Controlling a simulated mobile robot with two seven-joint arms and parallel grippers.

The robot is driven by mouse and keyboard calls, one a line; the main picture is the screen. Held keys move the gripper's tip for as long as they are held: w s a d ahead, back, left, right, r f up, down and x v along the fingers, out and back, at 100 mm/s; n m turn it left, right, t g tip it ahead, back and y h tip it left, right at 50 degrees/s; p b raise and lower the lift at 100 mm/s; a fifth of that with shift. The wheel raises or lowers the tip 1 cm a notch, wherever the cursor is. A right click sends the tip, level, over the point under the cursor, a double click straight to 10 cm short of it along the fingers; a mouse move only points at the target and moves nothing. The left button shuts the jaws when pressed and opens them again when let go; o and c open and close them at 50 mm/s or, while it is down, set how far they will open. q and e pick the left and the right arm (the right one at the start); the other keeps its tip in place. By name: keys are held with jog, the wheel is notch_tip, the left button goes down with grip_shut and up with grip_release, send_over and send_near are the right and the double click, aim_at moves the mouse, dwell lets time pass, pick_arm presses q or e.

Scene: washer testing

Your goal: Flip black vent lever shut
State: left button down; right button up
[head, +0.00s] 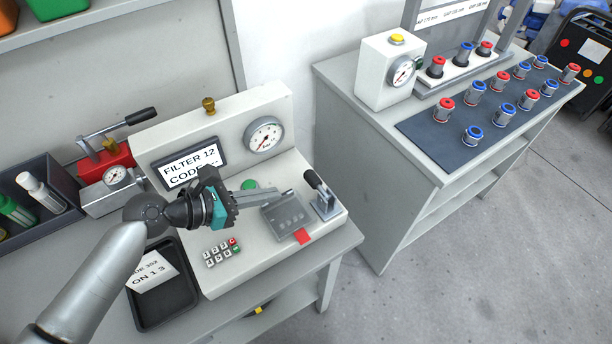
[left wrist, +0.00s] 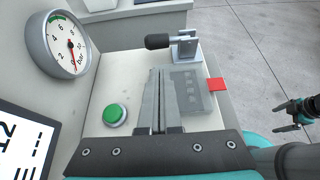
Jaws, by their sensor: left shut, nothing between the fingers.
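The black vent lever (head: 314,180) stands at the right end of the white test bench unit, on a small metal bracket (head: 327,206). Its handle tilts up and back in the head view. In the left wrist view the black handle (left wrist: 158,41) points left from its bracket (left wrist: 185,48). My left gripper (head: 288,191) is shut and empty, its fingers reaching over the grey fixture plate (head: 287,216) toward the lever. A gap shows between the fingertips and the lever in the left wrist view. My right gripper (left wrist: 290,115) shows small at the right edge there, fingers apart.
The unit carries a gauge (head: 264,136), a display (head: 192,162), a green button (left wrist: 115,115), a keypad (head: 222,252) and a red tab (left wrist: 217,84). A black tray (head: 163,312) lies in front. A second table (head: 400,160) stands right, beyond a gap.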

aim_at(305, 193)
pick_arm(q)
jog(key=shift+w, duration=0.1)
pick_arm(e)
jog(key=shift+s, duration=0.3)
pick_arm(q)
jog(key=b+x, duration=0.2)
jog(key=x, duration=0.8)
jog(key=shift+r, duration=0.15)
pick_arm(e)
jog(key=shift+w+f, duration=0.2)
jog(key=shift+f, duration=0.95)
pick_arm(q)
jog(key=shift+w, duration=0.1)
